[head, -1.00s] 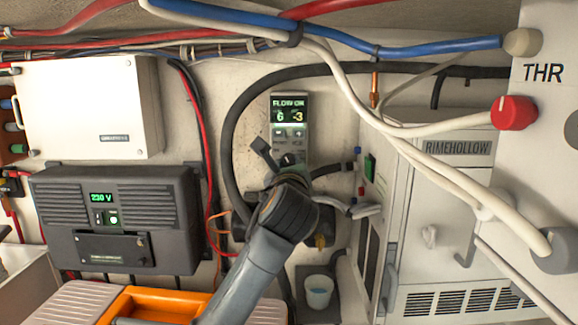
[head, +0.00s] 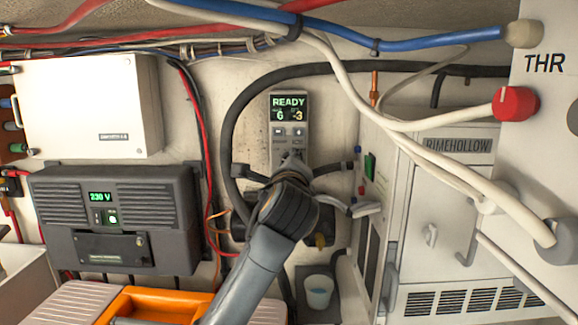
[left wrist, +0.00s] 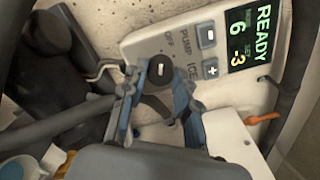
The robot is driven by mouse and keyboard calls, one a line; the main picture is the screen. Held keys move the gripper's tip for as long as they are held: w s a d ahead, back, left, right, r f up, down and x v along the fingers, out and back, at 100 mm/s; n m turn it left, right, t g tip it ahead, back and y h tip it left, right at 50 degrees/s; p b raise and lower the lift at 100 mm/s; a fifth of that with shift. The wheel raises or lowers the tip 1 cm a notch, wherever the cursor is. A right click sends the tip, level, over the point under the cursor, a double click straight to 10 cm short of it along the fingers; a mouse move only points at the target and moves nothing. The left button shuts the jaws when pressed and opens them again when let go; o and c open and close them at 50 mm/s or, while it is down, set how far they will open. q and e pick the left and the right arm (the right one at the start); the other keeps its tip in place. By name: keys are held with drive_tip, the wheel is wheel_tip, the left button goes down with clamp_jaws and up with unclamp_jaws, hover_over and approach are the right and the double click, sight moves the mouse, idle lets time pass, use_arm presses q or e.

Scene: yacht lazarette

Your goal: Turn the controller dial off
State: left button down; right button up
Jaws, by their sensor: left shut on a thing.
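The grey controller (head: 289,112) is on the back wall, its green screen reading READY, 6 and -3. In the left wrist view the same controller (left wrist: 190,50) has plus and minus buttons and the labels OFF, PUMP and ICE. Its round dark dial (left wrist: 159,78) carries a short pale mark, which appears to face the OFF side. My left gripper (left wrist: 158,96) is shut on the dial, with blue-grey fingers on either side. In the head view this gripper (head: 290,172) covers most of the dial. My right gripper is in no view.
Hoses and cables run around the controller. A dark 230 V unit (head: 120,215) is at left, below a white box (head: 90,105). The RIMEHOLLOW cabinet (head: 440,190) stands at right, near a red knob (head: 516,104). A small cup (head: 319,291) sits below.

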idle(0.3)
use_arm(q)
drive_tip(key=c, duration=1)
unclamp_jaws()
drive_tip(key=s, duration=1.2)
drive_tip(key=shift+s+f, duration=0.1)
drive_tip(key=shift+f, duration=0.05)
